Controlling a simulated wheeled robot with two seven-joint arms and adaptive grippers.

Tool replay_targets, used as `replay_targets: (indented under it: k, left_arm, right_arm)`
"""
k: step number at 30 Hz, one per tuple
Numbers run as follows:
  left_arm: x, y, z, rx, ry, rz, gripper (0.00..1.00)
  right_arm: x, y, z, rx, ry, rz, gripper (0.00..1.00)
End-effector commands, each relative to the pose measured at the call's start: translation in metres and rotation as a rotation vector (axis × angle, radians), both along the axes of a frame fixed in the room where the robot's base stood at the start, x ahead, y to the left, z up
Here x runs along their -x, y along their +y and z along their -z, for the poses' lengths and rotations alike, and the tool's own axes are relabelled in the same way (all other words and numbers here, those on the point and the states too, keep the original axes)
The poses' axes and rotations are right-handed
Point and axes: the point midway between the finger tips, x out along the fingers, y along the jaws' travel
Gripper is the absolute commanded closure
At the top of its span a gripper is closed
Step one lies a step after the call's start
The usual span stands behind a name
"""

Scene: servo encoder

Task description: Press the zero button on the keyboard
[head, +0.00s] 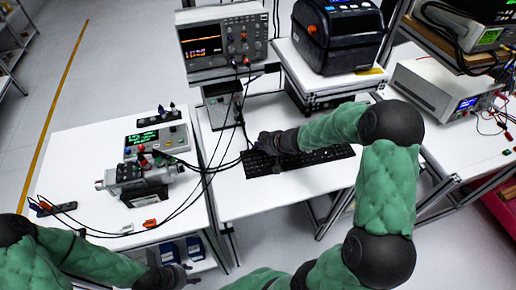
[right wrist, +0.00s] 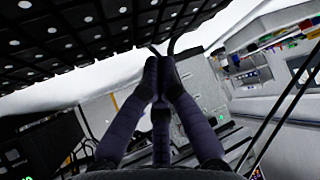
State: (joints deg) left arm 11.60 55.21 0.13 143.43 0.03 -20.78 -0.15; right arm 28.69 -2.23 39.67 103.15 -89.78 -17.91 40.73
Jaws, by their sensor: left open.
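The black keyboard (head: 325,155) lies on the white middle table in the head view. My right arm reaches over it from the right. My right gripper (head: 258,146) is at the keyboard's left end, and it hides part of the keys. In the right wrist view the keyboard's dark keys with pale marks (right wrist: 65,35) fill the upper left. The fingers of my right gripper (right wrist: 158,62) are together there with nothing between them, with the tips close to the keyboard's edge. I cannot tell whether they touch a key. The zero button cannot be made out. My left gripper (head: 182,273) is open and empty, low at the left table's front.
An oscilloscope (head: 225,45) and a black printer (head: 340,38) stand behind the keyboard. Black cables (head: 207,170) run between the oscilloscope and the servo device (head: 140,180) on the left table, passing near my right gripper. The middle table's front is clear.

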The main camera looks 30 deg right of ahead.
Motion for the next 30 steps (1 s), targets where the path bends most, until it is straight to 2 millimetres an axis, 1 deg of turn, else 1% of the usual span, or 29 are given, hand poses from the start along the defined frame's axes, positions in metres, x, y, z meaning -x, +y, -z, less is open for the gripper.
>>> replay_targets:
  k: [5,8,25,27,30]
  left_arm:
    - [0.000,0.000,0.000,0.000,0.000,0.000,0.52]
    - [0.000,0.000,-0.003,0.000,0.000,0.000,0.52]
    - [0.000,0.000,-0.052,0.000,0.000,0.000,0.52]
    - [0.000,0.000,-0.057,0.000,0.000,0.000,0.52]
    - [0.000,0.000,-0.058,0.000,0.000,0.000,0.52]
  right_arm:
    - [0.000,0.000,0.000,0.000,0.000,0.000,1.00]
    - [0.000,0.000,-0.003,-0.001,0.000,0.001,1.00]
    - [0.000,0.000,-0.046,0.000,0.000,0.000,1.00]
    - [0.000,0.000,-0.050,0.000,0.000,0.000,1.00]
    - [0.000,0.000,-0.051,0.000,0.000,0.000,1.00]
